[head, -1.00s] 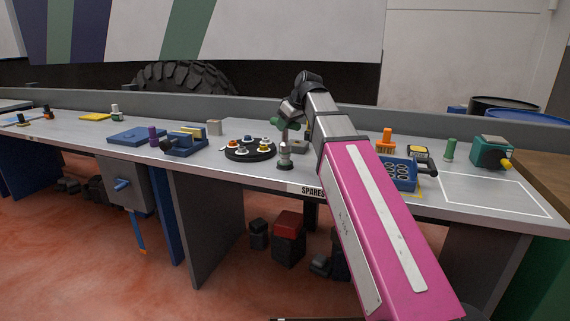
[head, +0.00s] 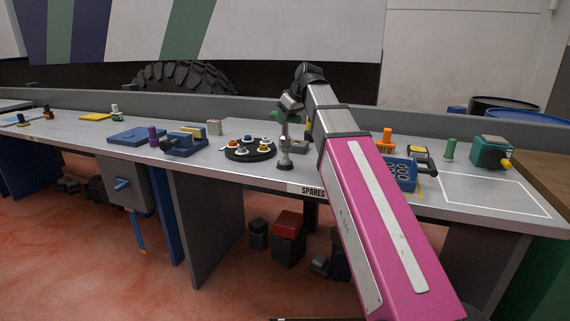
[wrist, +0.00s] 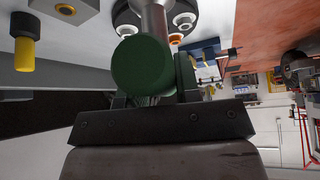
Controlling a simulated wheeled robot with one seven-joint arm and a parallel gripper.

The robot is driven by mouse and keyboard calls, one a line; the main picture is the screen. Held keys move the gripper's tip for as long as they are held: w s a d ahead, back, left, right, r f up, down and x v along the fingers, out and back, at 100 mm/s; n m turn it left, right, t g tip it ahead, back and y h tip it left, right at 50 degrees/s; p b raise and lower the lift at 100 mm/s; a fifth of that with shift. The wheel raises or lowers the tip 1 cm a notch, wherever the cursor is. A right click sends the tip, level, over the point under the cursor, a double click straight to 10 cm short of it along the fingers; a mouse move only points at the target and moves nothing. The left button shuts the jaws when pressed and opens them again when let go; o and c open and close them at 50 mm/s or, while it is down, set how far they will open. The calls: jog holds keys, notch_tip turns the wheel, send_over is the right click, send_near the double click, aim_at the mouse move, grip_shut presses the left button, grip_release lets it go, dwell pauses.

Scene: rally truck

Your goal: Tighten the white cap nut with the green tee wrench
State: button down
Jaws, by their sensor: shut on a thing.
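My gripper (head: 285,107) is shut on the green tee wrench (head: 284,118), above the small grey stand (head: 285,162) on the bench. The wrench's grey shaft points down to the stand; I cannot tell whether its tip touches or sits in it. In the wrist view the green handle (wrist: 142,68) lies between the fingers, with the grey shaft (wrist: 154,20) beyond. The round black plate (head: 240,156) left of the stand carries several coloured nuts on pale rings. I cannot pick out the white cap nut with certainty.
A blue tray (head: 400,178) and a teal box (head: 490,152) stand to the right. Blue fixtures (head: 185,147) stand to the left. The outlined area (head: 495,192) at the bench's right is clear. A raised ledge runs along the back.

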jog(key=shift+r, duration=2.1)
jog(key=shift+s+d+r, duration=0.75)
jog(key=shift+s+d, duration=0.05)
jog(key=shift+d, duration=0.2)
jog(key=shift+s+d+r, duration=0.75)
jog(key=shift+d, duration=0.2)
